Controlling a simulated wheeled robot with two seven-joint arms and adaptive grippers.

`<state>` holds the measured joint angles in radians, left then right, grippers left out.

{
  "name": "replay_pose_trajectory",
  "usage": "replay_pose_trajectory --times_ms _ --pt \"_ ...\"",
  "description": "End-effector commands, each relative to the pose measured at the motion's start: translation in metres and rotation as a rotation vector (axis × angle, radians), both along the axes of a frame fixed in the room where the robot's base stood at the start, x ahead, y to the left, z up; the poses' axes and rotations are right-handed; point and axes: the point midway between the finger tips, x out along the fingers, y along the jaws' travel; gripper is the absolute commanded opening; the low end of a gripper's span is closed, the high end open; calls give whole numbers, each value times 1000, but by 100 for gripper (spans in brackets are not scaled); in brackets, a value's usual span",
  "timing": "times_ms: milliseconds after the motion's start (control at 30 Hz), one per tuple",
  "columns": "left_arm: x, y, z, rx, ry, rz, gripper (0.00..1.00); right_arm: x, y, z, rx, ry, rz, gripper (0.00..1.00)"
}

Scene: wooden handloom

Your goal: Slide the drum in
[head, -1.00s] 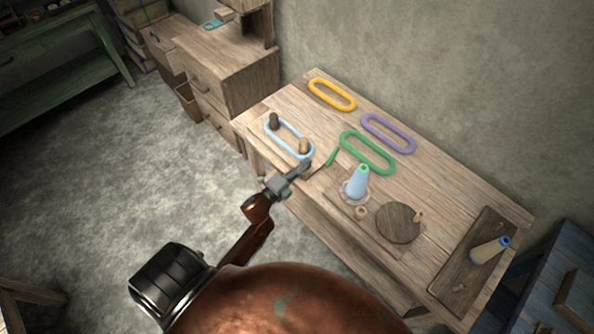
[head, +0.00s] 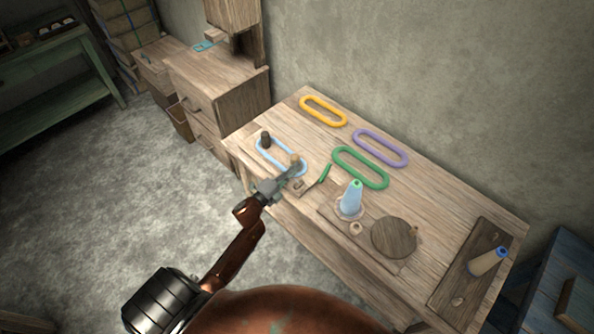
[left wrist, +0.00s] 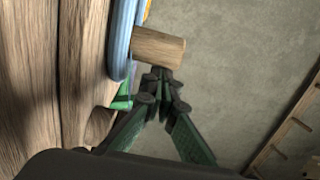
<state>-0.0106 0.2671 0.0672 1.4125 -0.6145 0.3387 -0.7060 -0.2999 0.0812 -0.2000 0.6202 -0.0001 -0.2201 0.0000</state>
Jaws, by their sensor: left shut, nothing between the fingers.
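A short light-brown wooden cylinder (head: 295,159) stands inside the right end of a light-blue loop (head: 265,158) on the table. A dark peg (head: 265,138) stands in the loop's other end. The frames do not mark which part is the drum; the light cylinder is the round piece nearest my gripper. My left gripper (head: 294,172) is shut and empty, close to this cylinder on its near side. In the left wrist view, the closed fingertips (left wrist: 167,77) are by the end of the cylinder (left wrist: 158,47); I cannot tell whether they touch. The blue loop (left wrist: 120,45) is behind. My right gripper is out of view.
Green (head: 362,169), purple (head: 380,147) and orange (head: 323,110) loops lie on the table behind. A blue yarn cone (head: 351,199) and a round wooden disc (head: 395,238) are to the right. A board (head: 450,291) with another cone (head: 489,262) lies at far right.

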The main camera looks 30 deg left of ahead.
Motion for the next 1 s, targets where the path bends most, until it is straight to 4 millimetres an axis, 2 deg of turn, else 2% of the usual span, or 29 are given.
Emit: replay_pose_trajectory --times_ms 33,167,500,667,867,900,1000 --pt "2 11 -2 4 1 3 0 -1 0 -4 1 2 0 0" --pt "6 30 -1 4 0 2 0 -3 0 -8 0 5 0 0" --pt "6 34 1 1 0 7 0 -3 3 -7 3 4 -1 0" --pt "4 26 1 -1 0 6 0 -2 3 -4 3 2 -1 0" --pt "-4 -13 3 -4 -1 -4 0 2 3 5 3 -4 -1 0" --pt "-16 -7 1 1 3 -1 0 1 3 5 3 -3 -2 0" --pt "-40 -4 0 2 3 -4 0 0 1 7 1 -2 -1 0"
